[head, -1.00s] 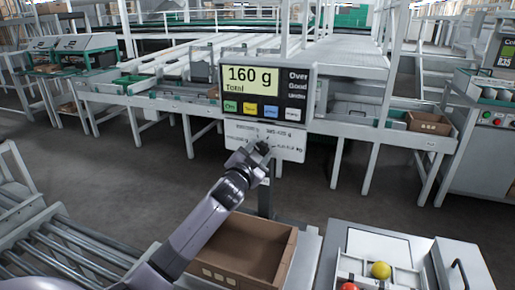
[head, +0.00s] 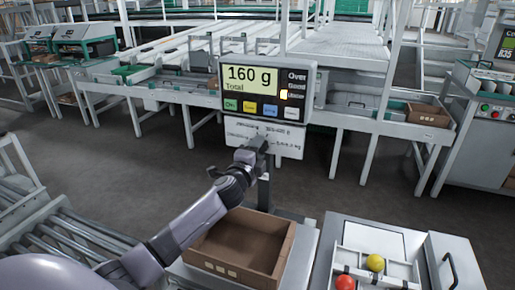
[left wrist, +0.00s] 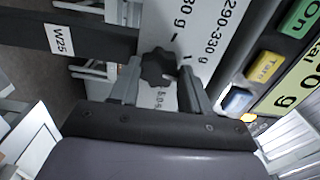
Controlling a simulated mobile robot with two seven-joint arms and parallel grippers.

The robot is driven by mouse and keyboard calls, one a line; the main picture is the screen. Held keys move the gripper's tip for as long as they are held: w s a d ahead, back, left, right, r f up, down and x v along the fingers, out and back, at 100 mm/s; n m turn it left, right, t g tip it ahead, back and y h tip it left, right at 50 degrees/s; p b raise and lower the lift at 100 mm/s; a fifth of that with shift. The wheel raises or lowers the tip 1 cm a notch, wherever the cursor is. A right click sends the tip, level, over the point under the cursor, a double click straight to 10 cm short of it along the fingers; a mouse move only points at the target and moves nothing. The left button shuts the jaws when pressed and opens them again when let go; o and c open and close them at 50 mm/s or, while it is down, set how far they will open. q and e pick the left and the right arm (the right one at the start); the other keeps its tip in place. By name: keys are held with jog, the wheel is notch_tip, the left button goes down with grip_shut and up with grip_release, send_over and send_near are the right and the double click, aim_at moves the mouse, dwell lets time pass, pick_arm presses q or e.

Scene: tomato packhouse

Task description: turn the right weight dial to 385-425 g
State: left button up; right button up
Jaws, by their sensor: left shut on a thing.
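The scale display (head: 262,90) reads 160 g, with a yellow light by its "Under" line. Below it is a white dial plate (head: 290,145) with printed weight ranges, too small to read fully. My left gripper (head: 260,146) is at the plate and covers the dial in the head view. In the left wrist view, the black lobed weight dial (left wrist: 158,67) sits between the fingers of my left gripper (left wrist: 160,77), which is shut on it. A "290-330 g" label shows beside the dial. The dial's exact setting is unclear. My right gripper is not in view.
An open cardboard box (head: 240,245) stands below the display. A yellow tomato (head: 375,262) and a red tomato (head: 345,283) lie in a white tray at front right. A roller conveyor (head: 65,245) is at left. A black post carries the display.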

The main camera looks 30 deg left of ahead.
pick_arm(q)
jog(key=shift+m+p, duration=0.3)
jog(key=shift+m, duration=0.9)
jog(key=o, duration=1.1)
jog(key=shift+c, duration=0.2)
jog(key=v, duration=0.7)
